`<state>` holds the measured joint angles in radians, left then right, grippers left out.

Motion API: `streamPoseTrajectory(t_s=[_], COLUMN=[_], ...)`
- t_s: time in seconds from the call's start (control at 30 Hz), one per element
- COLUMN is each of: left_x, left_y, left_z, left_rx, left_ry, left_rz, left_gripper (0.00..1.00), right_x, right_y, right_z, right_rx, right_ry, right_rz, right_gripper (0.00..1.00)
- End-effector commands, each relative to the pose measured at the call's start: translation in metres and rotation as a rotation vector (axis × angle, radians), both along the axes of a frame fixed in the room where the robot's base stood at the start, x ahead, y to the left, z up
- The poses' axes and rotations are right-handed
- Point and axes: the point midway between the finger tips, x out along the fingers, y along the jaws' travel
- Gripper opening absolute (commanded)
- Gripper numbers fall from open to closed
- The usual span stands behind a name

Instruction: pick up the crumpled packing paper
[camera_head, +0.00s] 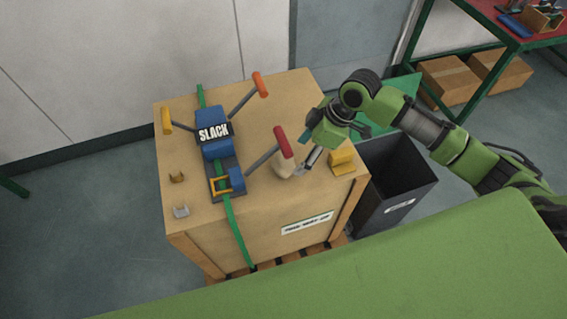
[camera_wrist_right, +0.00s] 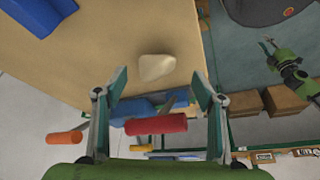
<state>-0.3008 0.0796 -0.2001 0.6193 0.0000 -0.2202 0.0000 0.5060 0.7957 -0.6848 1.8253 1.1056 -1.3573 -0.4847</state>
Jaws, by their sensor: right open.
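The crumpled packing paper (camera_head: 284,169) is a small beige lump on top of the wooden crate (camera_head: 290,215), just below the red handle (camera_head: 284,141) in the head view. My right gripper (camera_head: 306,160) is right beside it, above the crate top. In the right wrist view the paper (camera_wrist_right: 157,67) shows whole, ahead of the tips of my open right gripper (camera_wrist_right: 160,82) and roughly centred between them. The gripper is empty, and the paper looks apart from both fingers.
A blue ratchet (camera_head: 217,150) marked SLACK, with a green strap and several coloured handles, stands on the crate. A yellow block (camera_head: 343,162) sits near the crate's right edge. A dark bin (camera_head: 400,185) stands on the floor beside it. Cardboard boxes (camera_head: 447,80) lie under a red-topped table.

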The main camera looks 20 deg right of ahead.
Motion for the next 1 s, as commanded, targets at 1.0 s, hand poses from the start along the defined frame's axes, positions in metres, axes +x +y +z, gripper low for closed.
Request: streamPoseTrajectory(t_s=[1.0], left_x=[0.002], left_y=[0.000], left_z=[0.015], left_rx=[0.001], left_ry=[-0.002], left_rz=[0.000], left_gripper=[0.26], right_x=[0.018], right_y=[0.030], right_z=[-0.066], right_rx=[-0.002], right_ry=[-0.001], right_rz=[-0.001], right_gripper=[0.34])
